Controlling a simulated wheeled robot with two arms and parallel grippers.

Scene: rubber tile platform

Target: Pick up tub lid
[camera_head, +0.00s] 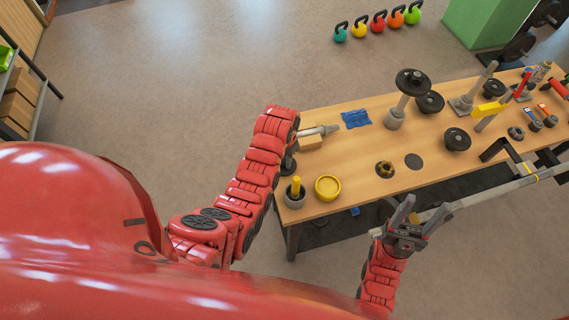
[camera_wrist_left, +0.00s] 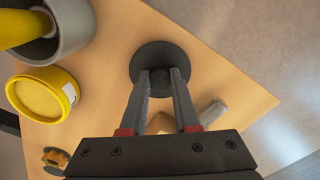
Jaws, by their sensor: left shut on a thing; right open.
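My left gripper (camera_head: 292,148) is at the near left corner of the wooden table. In the left wrist view its fingers (camera_wrist_left: 162,78) are closed on the central knob of a dark round lid (camera_wrist_left: 147,53). In the head view the lid (camera_head: 288,166) is partly hidden by my arm. I cannot tell whether it touches the table. A yellow tub (camera_head: 327,187) stands beside it and also shows in the left wrist view (camera_wrist_left: 42,95).
A grey pot (camera_head: 294,199) with a yellow rod stands near the lid. A wooden block (camera_head: 310,142) and a blue item (camera_head: 355,118) lie behind. Weight plates and tools crowd the table's right side. A grey bar (camera_head: 500,188) runs along the near edge, close to my right gripper.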

